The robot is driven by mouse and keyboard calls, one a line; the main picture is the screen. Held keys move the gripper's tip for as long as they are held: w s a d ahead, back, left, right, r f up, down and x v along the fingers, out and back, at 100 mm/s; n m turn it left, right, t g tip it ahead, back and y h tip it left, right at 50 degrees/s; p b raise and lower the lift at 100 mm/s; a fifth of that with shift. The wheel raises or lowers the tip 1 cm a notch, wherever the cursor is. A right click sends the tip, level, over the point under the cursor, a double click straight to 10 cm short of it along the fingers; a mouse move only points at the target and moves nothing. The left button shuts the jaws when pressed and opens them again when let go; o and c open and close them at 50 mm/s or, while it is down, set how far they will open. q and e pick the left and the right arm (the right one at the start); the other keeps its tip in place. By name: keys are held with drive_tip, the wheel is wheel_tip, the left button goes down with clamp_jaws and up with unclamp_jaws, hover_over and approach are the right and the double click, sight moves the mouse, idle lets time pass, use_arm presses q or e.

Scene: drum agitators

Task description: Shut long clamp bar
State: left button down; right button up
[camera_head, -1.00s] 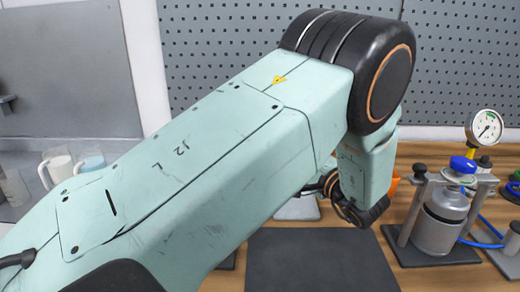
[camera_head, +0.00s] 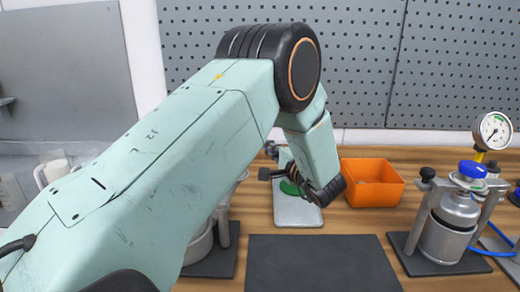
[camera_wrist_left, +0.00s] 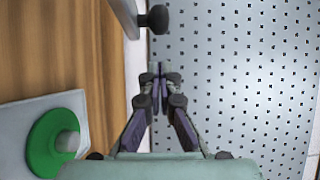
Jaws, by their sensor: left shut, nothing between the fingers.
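A silver drum (camera_head: 200,240) stands on a dark base at left, mostly hidden behind my left arm, with an upright post (camera_head: 222,225) beside it. In the left wrist view a grey bar (camera_wrist_left: 124,14) with a black knob (camera_wrist_left: 155,18) lies ahead and slightly left of the fingertips, apart from them. I cannot tell for sure that it is the long clamp bar. My left gripper (camera_wrist_left: 157,70) is shut and empty. In the head view it is small and dark, left of the wrist above the pale plate. My right gripper is not in view.
A green knob (camera_wrist_left: 45,143) sits on the pale plate (camera_head: 298,213). An orange bin (camera_head: 372,184) stands right of it. Another drum (camera_head: 447,228) with a gauge (camera_head: 494,130) stands at right. A dark mat (camera_head: 320,265) lies bare in front. A pegboard (camera_head: 360,60) closes the back.

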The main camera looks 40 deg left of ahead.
use_arm(q)
drive_tip(key=shift+s+a+r, duration=0.1)
drive_tip(key=shift+s+a, duration=0.2)
drive_tip(key=shift+s, duration=0.25)
drive_tip(key=shift+s+a, duration=0.3)
drive_tip(key=shift+s, duration=0.25)
drive_tip(key=shift+r, duration=0.1)
